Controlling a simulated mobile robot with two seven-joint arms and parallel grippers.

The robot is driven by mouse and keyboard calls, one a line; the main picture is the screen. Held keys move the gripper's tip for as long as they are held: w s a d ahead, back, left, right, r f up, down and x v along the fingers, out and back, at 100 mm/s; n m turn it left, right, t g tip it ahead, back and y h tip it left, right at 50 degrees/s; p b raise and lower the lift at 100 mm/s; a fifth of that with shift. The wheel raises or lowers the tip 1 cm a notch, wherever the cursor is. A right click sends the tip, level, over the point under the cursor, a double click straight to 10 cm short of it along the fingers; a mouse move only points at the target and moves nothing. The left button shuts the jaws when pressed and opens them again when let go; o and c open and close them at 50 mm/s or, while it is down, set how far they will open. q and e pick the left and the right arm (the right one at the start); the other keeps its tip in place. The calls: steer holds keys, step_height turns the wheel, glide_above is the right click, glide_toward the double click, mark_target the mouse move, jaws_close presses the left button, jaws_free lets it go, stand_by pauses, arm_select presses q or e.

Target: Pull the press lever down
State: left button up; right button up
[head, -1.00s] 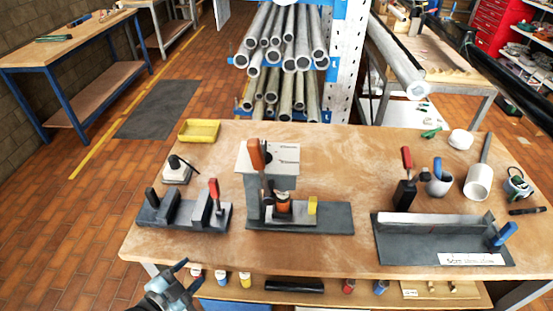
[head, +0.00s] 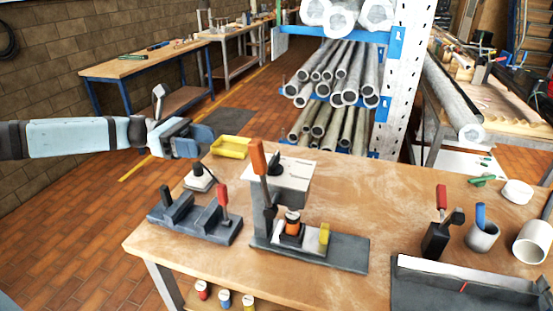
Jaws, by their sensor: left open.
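The press (head: 287,178) stands on the wooden bench on a dark base plate. Its lever has an orange handle (head: 258,157) that points up, on a dark arm at the press's left side. An orange and black part (head: 292,224) sits under the press head, with a yellow block (head: 323,235) beside it. My left gripper (head: 207,141) is open and empty, to the left of the lever and apart from it, above the bench's back left. My right gripper is not in view.
A grey vise with a red handle (head: 223,198) and a small white-based device (head: 198,178) stand left of the press. A yellow tray (head: 231,147) lies behind. Tool holders (head: 436,238) and a grey fixture (head: 470,287) stand at the right. Bare bench (head: 365,195) lies between.

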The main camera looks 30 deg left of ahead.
mark_target(258, 151)
arm_select(q)
steer(key=p+x, duration=0.3)
steer(key=x, duration=0.9)
steer(key=shift+w+d+r, duration=0.1)
steer(key=shift+d+r, duration=0.1)
steer(key=shift+d, duration=0.2)
steer(key=shift+d+f, duration=0.1)
steer(key=shift+d, duration=0.25)
steer(key=shift+c, duration=0.2)
steer(key=c, duration=0.7)
jaws_close()
steer(key=shift+w, duration=0.1)
